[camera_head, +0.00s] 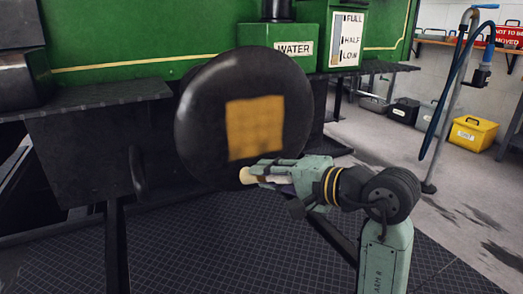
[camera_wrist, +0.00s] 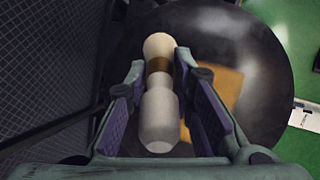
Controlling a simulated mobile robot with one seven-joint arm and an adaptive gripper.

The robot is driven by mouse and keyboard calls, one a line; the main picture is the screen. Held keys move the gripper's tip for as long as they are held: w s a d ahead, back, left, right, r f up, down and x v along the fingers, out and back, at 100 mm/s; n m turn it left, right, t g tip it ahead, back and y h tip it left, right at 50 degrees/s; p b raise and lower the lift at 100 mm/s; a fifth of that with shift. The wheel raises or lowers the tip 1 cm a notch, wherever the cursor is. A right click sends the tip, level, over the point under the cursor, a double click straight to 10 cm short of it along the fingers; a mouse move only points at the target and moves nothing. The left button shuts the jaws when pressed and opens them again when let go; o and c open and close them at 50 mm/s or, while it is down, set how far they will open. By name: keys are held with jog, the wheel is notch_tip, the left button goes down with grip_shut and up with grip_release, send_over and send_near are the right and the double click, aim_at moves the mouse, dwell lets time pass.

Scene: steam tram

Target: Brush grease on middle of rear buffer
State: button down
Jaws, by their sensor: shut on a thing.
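The rear buffer (camera_head: 200,110) is a big round black disc in front of the green tram. A square amber grease patch (camera_head: 255,127) covers its middle; the patch also shows in the wrist view (camera_wrist: 228,85). My gripper (camera_head: 262,176) is below the patch, near the buffer's lower edge. It is shut on a pale brush (camera_wrist: 160,118) with a brown-gold band. The brush's rounded cream tip (camera_wrist: 158,43) points toward the buffer. I cannot tell whether the tip touches the buffer.
The green tram body (camera_head: 120,40) with a WATER label (camera_head: 294,49) and a level gauge stands behind. A dark step plate (camera_head: 90,98) juts out at left. A standing pump with a blue hose (camera_head: 440,110) and a yellow bin (camera_head: 473,133) are at right. Dark floor matting (camera_head: 190,250) lies below.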

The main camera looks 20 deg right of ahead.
jog(key=shift+w, duration=0.15)
jog(key=w+b, duration=0.1)
jog(key=w, duration=0.6)
jog(key=shift+w+a+b, duration=0.15)
jog(key=shift+w+b, duration=0.25)
jog(key=shift+w, duration=0.5)
dwell(0.7)
jog(key=d, duration=0.5)
jog(key=d+b, duration=0.1)
jog(key=d, duration=0.5)
jog(key=shift+w+d, duration=0.2)
jog(key=shift+d, duration=0.1)
dwell(0.5)
jog(key=shift+s+a+b, duration=0.2)
jog(key=shift+a+b, duration=2.85)
jog(key=shift+a, duration=2.75)
